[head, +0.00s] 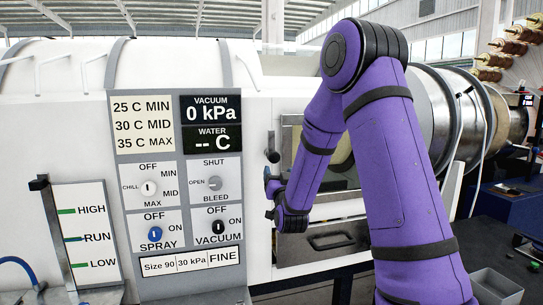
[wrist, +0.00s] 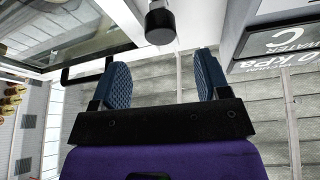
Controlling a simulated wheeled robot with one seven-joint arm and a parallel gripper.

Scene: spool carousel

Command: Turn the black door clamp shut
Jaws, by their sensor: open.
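The black door clamp (head: 272,155) shows in the head view as a small dark knob on a short stem, at the left edge of the door area beside the control panel. In the wrist view the black clamp knob (wrist: 160,24) is at the top centre. My gripper (wrist: 162,78) is open, with blue ribbed finger pads apart and nothing between them. The knob lies just beyond the fingertips, roughly centred on the gap. In the head view my gripper (head: 268,184) is just below the clamp, partly hidden by my purple arm.
The control panel (head: 180,180) with its knobs and displays is left of the clamp. It also shows at the wrist view's right edge (wrist: 285,42). A recessed black handle (head: 330,240) is below the door. A grey bin (head: 494,287) stands at the lower right.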

